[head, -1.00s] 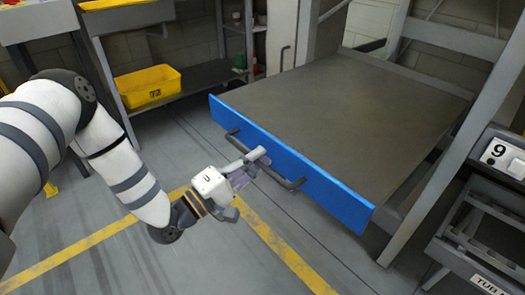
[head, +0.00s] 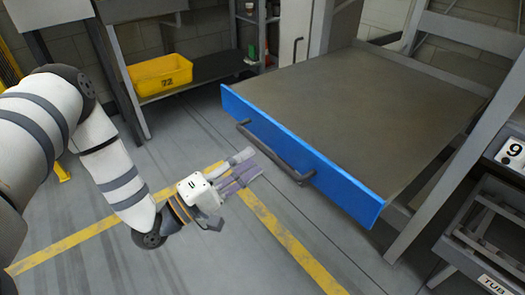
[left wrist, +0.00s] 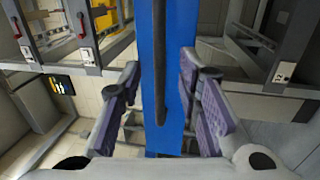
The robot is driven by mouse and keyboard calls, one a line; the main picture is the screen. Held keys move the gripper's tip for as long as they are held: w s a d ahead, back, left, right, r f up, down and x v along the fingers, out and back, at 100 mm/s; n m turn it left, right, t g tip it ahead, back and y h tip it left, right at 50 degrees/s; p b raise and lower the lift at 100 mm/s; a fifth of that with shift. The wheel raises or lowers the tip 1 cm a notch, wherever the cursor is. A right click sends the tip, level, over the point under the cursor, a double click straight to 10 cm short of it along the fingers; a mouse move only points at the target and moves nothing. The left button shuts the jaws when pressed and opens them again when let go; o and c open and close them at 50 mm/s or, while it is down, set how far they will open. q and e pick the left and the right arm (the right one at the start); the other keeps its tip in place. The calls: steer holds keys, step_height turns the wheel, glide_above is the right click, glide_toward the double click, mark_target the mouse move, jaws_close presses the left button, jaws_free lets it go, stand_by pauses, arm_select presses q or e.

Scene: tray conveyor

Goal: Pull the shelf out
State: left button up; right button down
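The shelf (head: 385,95) is a wide grey-brown board, standing out of its frame, with a blue front panel (head: 345,186). A dark bar handle (head: 277,156) is fixed to that panel. My left gripper (head: 247,165) is open and empty, in front of the handle and apart from it. In the left wrist view, the two purple-grey fingers (left wrist: 160,68) stand wide apart on either side of the handle (left wrist: 159,45) and the blue panel (left wrist: 180,30). My right gripper is not in view.
A grey upright post (head: 450,175) stands at the shelf's right side. A rack with a number 9 sign (head: 511,152) is at the far right. A yellow bin (head: 160,77) sits on a low shelf at the back left. The floor in front of the panel is clear, with yellow lines.

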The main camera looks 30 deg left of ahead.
arm_select(q)
steer(key=v, duration=0.6)
steer(key=shift+s, duration=0.2)
